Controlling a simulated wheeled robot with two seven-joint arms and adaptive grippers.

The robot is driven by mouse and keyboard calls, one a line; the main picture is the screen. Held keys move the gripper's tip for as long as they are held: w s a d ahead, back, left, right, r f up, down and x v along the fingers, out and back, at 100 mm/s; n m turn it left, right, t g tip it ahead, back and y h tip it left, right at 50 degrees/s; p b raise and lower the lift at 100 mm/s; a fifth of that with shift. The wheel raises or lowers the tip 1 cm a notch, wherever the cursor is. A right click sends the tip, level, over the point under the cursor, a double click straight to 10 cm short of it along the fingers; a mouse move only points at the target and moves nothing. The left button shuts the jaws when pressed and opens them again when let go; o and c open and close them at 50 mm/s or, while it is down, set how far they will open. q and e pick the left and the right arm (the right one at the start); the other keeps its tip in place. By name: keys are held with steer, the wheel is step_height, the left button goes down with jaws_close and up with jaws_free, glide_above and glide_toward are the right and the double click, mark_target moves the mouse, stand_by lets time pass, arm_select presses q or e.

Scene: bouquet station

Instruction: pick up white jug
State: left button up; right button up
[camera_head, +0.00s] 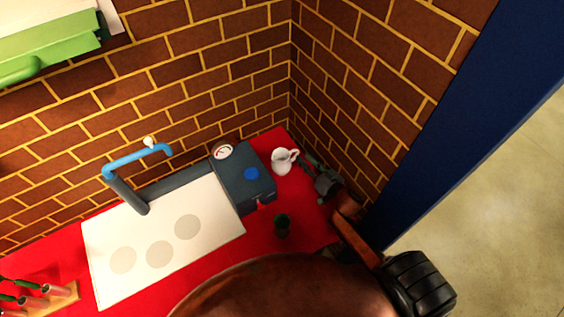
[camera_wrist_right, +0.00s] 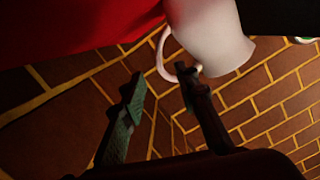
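The white jug (camera_head: 284,161) stands on the red counter near the wall corner, right of a dark grey machine. In the right wrist view the jug (camera_wrist_right: 217,38) fills the top, with its curved handle (camera_wrist_right: 163,55) facing my fingers. My right gripper (camera_head: 308,162) is just right of the jug in the head view. In the right wrist view this gripper (camera_wrist_right: 162,80) is open, its two fingers apart on either side of the handle's lower end. The right finger overlaps the handle in the picture; I cannot tell whether it touches. My left gripper is not in view.
The dark grey machine (camera_head: 237,180) with a gauge and blue button stands close left of the jug. A dark green cup (camera_head: 282,226) is in front. A white board (camera_head: 135,275) with grey circles lies left, below a blue pipe (camera_head: 135,158). Brick walls (camera_head: 335,100) meet behind.

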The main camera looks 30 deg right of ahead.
mark_target(297, 154)
steer(key=w, duration=0.3)
steer(key=w+a+f, duration=0.1)
steer(key=shift+w+f+b, duration=0.1)
steer(key=shift+w+b, duration=0.2)
steer(key=shift+b, duration=0.05)
steer(key=shift+w, duration=0.3)
jaws_close()
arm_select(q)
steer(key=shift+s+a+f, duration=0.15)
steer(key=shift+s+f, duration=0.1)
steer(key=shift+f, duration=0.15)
